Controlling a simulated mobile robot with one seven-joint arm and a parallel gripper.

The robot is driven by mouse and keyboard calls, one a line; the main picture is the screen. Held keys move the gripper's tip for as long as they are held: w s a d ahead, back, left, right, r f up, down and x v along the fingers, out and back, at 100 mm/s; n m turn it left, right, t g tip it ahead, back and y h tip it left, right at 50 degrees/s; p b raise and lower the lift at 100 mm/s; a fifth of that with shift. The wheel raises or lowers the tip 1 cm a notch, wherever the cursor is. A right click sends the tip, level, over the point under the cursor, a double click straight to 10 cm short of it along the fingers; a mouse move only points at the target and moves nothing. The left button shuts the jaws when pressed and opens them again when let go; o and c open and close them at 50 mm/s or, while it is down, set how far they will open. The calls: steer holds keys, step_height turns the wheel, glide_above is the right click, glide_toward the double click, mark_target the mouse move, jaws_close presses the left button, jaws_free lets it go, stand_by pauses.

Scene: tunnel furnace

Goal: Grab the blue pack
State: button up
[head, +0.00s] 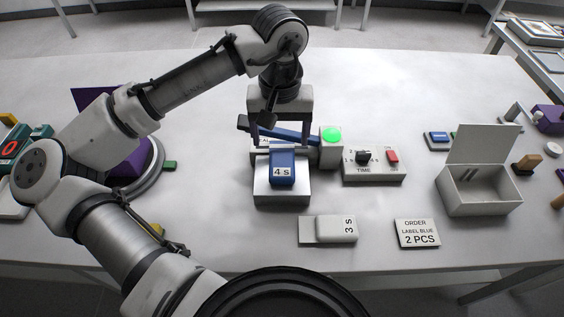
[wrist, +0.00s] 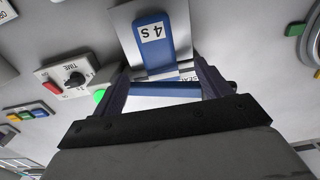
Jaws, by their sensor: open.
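A blue pack (head: 283,168) with a white "4 s" label lies on a pale stand (head: 282,197) at the middle of the table. It also shows in the wrist view (wrist: 154,50), just beyond my fingertips. My gripper (head: 281,142) is open, pointing down just behind the pack, with nothing clamped. In the wrist view my gripper (wrist: 163,78) has its fingers spread either side of a blue bar (wrist: 165,90). This bar (head: 285,133) runs slantwise behind the pack in the head view. I cannot tell whether the fingers touch it.
A lit green lamp (head: 332,135) stands right of the bar, beside a timer box (head: 374,164) with knob and red button. An open box (head: 479,201) is right.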

mark_target(282, 157)
steer(key=shift+w+d+f+p, duration=0.1)
steer(key=shift+f+p, duration=0.25)
steer(key=shift+f, duration=1.2)
steer(key=shift+d+f+p, duration=0.1)
steer(key=shift+f+p, duration=0.25)
steer(key=shift+f, duration=1.15)
steer(key=shift+c, duration=0.2)
steer(key=c, duration=1.1)
steer(key=shift+c, duration=0.2)
steer(key=shift+w+r, duration=0.1)
steer(key=shift+r, duration=0.1)
